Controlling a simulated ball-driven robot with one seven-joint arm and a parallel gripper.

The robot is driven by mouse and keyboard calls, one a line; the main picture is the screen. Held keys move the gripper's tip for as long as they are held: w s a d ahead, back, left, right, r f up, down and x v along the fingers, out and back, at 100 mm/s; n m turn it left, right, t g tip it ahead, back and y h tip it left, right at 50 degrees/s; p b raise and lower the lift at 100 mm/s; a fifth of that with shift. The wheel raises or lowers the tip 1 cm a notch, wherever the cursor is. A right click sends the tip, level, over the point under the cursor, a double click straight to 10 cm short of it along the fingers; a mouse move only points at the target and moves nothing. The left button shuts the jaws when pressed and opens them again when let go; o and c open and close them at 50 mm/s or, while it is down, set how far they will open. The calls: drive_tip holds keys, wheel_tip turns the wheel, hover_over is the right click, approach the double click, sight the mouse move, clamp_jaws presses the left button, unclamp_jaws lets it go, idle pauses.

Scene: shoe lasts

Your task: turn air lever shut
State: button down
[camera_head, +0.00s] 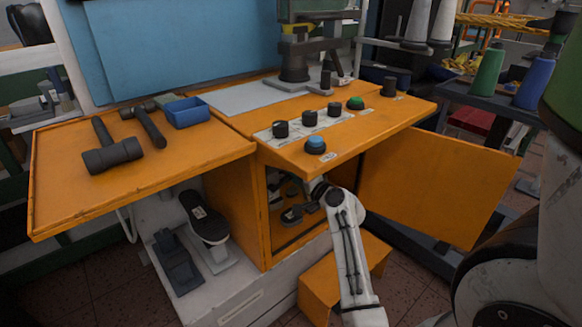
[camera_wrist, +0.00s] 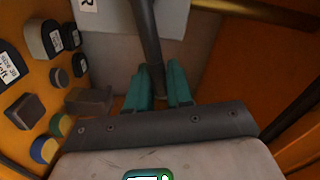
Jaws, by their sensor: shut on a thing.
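The air lever (camera_wrist: 147,30) is a dark grey bar in the wrist view, running down from the top edge to between my fingers. A white label (camera_wrist: 88,5) ending in "R" is partly cut off to its left. My gripper (camera_wrist: 158,76) has teal fingers, one on each side of the bar, and is shut on it. In the camera_head view my white arm reaches into the open orange cabinet (camera_head: 232,205); the lever and my fingertips cannot be made out there.
The cabinet's open door (camera_head: 435,185) stands right of my arm. An orange step (camera_head: 318,290) sits below. Inside, several dark knobs and labelled blocks (camera_wrist: 42,40) line the left wall, close to my gripper. Hammers (camera_head: 112,153) and a blue bin (camera_head: 187,112) lie on the top.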

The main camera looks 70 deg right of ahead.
drive_tip(key=shift+s+d+f+m+p, duration=0.1)
drive_tip(key=shift+f+m+p, duration=0.15)
drive_tip(key=shift+f+m, duration=0.5)
drive_tip(key=shift+s+d+f+m+p, duration=0.1)
drive_tip(key=shift+f+m+p, duration=0.25)
drive_tip(key=shift+m, duration=0.7)
drive_tip(key=shift+f, duration=0.2)
drive_tip(key=c, duration=1.2)
unclamp_jaws()
drive_tip(key=shift+w, duration=0.1)
drive_tip(key=shift+r, duration=0.1)
drive_tip(key=shift+a, duration=0.1)
drive_tip(key=p+v, duration=0.1)
drive_tip(key=v, duration=1)
drive_tip(key=shift+w, duration=0.1)
